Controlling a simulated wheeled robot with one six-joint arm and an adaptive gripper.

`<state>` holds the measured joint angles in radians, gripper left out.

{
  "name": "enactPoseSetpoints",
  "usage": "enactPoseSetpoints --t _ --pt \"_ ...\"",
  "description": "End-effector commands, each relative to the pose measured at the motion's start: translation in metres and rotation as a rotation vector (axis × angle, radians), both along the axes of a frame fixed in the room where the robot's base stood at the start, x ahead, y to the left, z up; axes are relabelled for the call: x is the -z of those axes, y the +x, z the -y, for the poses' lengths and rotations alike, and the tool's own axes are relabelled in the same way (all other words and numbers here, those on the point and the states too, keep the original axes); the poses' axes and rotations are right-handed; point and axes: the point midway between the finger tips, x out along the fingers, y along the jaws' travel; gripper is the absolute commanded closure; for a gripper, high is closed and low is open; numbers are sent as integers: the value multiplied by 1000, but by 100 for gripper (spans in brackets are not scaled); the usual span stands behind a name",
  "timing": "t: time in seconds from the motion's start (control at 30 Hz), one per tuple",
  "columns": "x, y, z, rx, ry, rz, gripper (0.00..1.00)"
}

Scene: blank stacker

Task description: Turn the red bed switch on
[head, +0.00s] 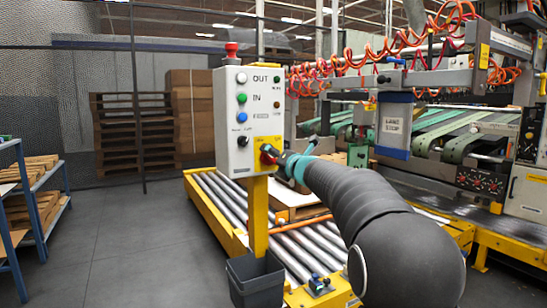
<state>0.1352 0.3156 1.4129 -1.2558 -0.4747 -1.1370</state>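A white control box (230,128) stands on a yellow post (258,215) at the centre of the head view. A red switch (266,157) shows on the yellow plate (261,142) at the lower right of the box's face. My gripper (276,156) is right at this switch and partly covers it. It seems to touch the switch, but I cannot tell whether the fingers are closed around it. The switch's exact position is hidden. My dark arm reaches in from the lower right.
The box also has white, green, blue and black controls, with a red button (231,48) on top. A roller conveyor (215,200) runs behind the post. A grey bin (256,280) stands at its foot. Blue racks (45,195) are at left; the floor between is clear.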

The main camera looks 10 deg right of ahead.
Motion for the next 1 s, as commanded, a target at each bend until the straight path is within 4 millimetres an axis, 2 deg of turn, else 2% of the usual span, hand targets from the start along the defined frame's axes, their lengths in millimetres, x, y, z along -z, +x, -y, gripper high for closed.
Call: enactPoseSetpoints --t 0.3,0.33,0.57,1.0 --pt "0 3 -1 0 0 0 17" --pt "0 3 -1 0 0 0 19" --pt "0 3 -1 0 0 0 77" --pt "-2 3 -1 0 75 -24 77"
